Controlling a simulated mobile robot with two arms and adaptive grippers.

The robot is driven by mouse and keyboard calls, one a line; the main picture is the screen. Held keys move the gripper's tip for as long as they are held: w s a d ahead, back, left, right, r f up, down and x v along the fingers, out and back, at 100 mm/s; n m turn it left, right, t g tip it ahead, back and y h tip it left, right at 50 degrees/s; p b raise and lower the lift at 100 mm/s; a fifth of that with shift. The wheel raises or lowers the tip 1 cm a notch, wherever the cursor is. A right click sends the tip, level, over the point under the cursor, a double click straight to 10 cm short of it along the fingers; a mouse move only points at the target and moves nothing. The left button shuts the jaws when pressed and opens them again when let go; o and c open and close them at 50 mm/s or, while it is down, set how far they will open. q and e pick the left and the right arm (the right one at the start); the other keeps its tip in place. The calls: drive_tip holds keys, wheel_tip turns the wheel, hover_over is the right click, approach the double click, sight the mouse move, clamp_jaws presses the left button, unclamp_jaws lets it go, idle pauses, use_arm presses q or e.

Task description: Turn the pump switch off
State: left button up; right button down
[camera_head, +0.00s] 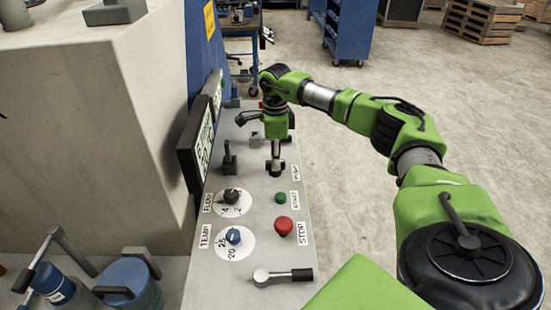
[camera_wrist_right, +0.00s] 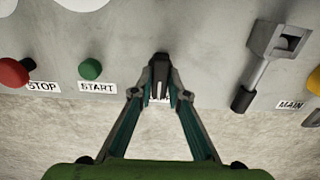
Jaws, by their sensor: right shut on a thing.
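The grey control panel (camera_head: 262,215) runs away from me down the middle of the head view. The pump switch (camera_head: 275,170) is a small dark switch by the PUMP label (camera_head: 295,172). My right gripper (camera_head: 276,162) reaches down onto it from above. In the right wrist view the dark switch (camera_wrist_right: 160,65) stands between the two fingertips (camera_wrist_right: 160,95), which are shut on it. The fingers partly hide the switch and its label, so its exact position is unclear. My left gripper is not in view.
The green START button (camera_head: 281,198) and red STOP button (camera_head: 284,226) sit nearer on the panel. The FLOW dial (camera_head: 231,197) and TEMP dial (camera_head: 234,237) lie to the left. A lever (camera_wrist_right: 255,85) labelled MAIN stands beside the gripper. Open floor lies right.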

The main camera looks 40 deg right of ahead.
drive_tip(key=shift+w, duration=0.1)
drive_tip(key=c, duration=2)
unclamp_jaws()
drive_tip(key=shift+o, duration=0.2)
wheel_tip(320, 180, up, 12)
drive_tip(key=shift+r, duration=0.1)
